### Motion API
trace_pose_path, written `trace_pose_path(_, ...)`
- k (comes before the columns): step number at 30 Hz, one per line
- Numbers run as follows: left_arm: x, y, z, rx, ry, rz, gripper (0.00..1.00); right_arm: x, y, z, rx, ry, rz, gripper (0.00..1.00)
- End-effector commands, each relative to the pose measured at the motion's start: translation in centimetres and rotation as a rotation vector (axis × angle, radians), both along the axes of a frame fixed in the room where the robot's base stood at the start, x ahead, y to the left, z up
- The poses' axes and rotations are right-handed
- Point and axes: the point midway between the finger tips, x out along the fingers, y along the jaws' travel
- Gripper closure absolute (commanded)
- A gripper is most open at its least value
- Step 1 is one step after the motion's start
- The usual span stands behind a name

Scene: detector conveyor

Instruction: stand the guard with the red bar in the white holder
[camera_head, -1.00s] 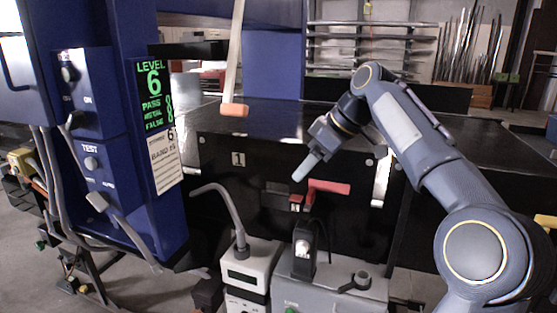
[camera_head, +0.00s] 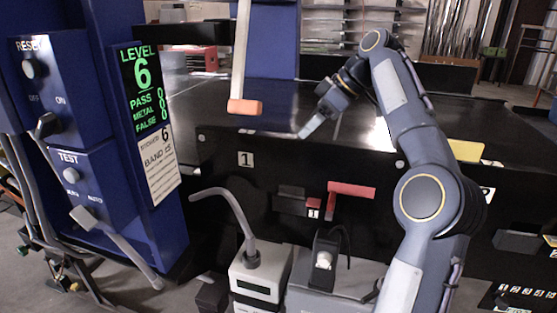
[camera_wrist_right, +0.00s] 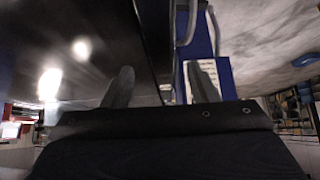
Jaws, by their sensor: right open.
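A red L-shaped bar (camera_head: 351,190) shows on the dark front panel of the conveyor; whether it belongs to the guard I cannot tell. A small red tag (camera_head: 314,208) is to its left, beside a dark bracket. I cannot make out a white holder for certain. My right gripper (camera_head: 307,132) is open and empty, up and to the left of the red bar, in front of the belt's near edge. In the right wrist view my right gripper (camera_wrist_right: 162,88) shows two grey fingers apart with nothing between them. My left gripper is not in view.
A blue control cabinet (camera_head: 95,185) stands at the left. A pale strip with an orange end (camera_head: 245,107) hangs over the belt (camera_head: 215,100). A white box (camera_head: 257,285) with a bent grey tube stands below the panel. A yellow piece (camera_head: 466,150) is right of my arm.

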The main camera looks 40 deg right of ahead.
Motion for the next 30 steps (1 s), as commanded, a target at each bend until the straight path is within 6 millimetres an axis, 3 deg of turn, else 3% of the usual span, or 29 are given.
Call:
trace_pose_path(20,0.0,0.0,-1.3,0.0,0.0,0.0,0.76,2.5,3.2,-6.1,0.0,0.003,0.001,0.46)
trace_pose_path(30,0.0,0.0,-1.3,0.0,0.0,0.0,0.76,2.8,3.4,-6.6,0.0,0.0,0.0,0.49)
